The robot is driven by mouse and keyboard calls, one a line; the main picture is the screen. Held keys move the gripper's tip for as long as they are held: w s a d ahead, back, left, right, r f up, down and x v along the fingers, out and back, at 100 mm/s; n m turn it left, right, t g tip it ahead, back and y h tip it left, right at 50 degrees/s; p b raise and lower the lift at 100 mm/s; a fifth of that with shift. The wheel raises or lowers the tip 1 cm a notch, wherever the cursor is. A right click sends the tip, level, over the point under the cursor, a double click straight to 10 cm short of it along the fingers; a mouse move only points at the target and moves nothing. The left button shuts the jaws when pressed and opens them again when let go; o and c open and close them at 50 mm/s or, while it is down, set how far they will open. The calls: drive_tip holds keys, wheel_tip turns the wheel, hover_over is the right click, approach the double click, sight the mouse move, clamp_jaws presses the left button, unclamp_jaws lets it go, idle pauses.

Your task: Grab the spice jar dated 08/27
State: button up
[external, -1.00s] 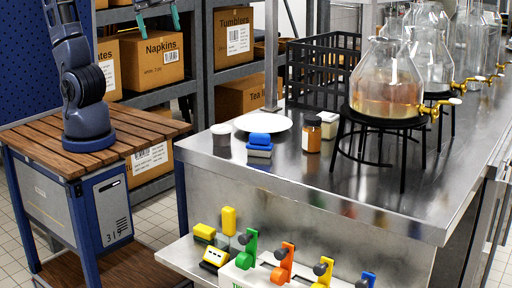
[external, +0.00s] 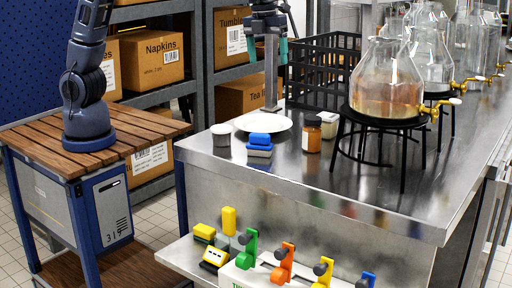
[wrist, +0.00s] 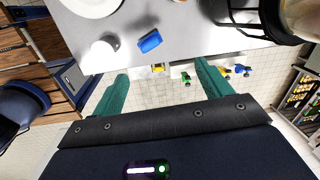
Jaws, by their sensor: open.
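A spice jar (external: 312,137) with orange-brown contents and a brown lid stands upright on the steel counter (external: 370,205), right of the white plate (external: 277,123). A pale jar with a white lid (external: 328,124) stands just behind it. A grey-white jar (external: 221,140) stands at the left counter edge and shows as a white round shape in the wrist view (wrist: 103,48). No date is readable on any of them. My gripper (external: 267,52) is open and empty, high above the counter. Its teal fingers (wrist: 160,88) point over the counter's front edge in the wrist view.
A glass dispenser (external: 385,80) on a black stand is close on the right. A black crate (external: 318,75) is behind. A lower shelf holds coloured levers (external: 283,262).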

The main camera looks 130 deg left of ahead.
sight(313, 118)
drive_tip(key=w+a+f+m, duration=0.1)
drive_tip(key=w+a+f, duration=0.2)
drive_tip(key=w+a+f+m, duration=0.2)
drive_tip(key=w+a+f, duration=0.1)
drive_tip(key=f, duration=0.1)
drive_tip(key=w+a+f+m+g, duration=0.1)
drive_tip(key=w+a+f+m, duration=0.1)
drive_tip(key=w+a+f, duration=0.1)
drive_tip(key=shift+a+f, duration=0.55)
drive_tip(key=shift+f, duration=0.05)
drive_tip(key=shift+s+d+f, duration=0.1)
drive_tip(key=shift+d+f, duration=0.05)
drive_tip(key=shift+f, duration=5.2)
drive_tip(key=c, duration=1.2)
drive_tip(key=shift+r, duration=0.15)
